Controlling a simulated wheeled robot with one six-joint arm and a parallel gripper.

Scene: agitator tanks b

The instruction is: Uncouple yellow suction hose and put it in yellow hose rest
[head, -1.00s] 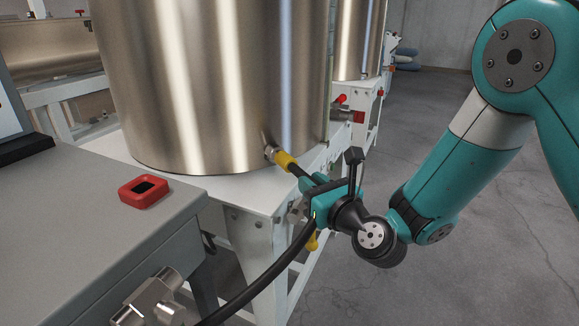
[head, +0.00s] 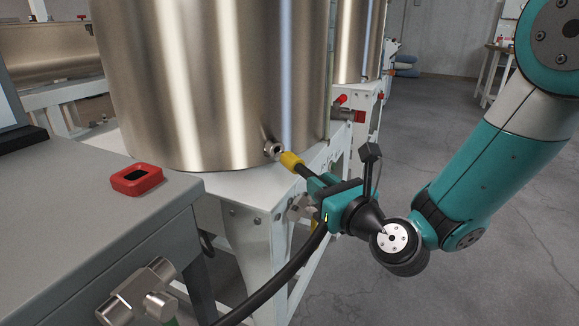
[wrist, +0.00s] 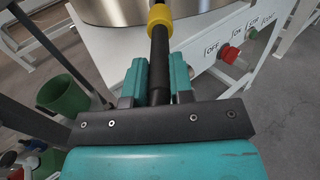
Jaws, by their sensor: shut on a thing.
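The yellow suction hose has a yellow end collar (head: 291,160) and a black body. Its collar points at the metal port (head: 273,149) low on the steel tank and appears just off it, with the port's round face showing. My gripper (head: 318,184) is shut on the black hose behind the collar. In the wrist view the yellow collar (wrist: 160,15) sticks out past my gripper's fingers (wrist: 152,80), with the hose between them. The rest of the hose (head: 285,272) curves down to the lower left. I cannot make out the yellow hose rest for sure.
The steel tank (head: 210,80) stands on a white frame (head: 250,215). A grey cabinet (head: 70,220) at left carries a red square-rimmed fitting (head: 137,179). A green bin (wrist: 62,95) and a red button (wrist: 228,54) show in the wrist view. Floor at right is clear.

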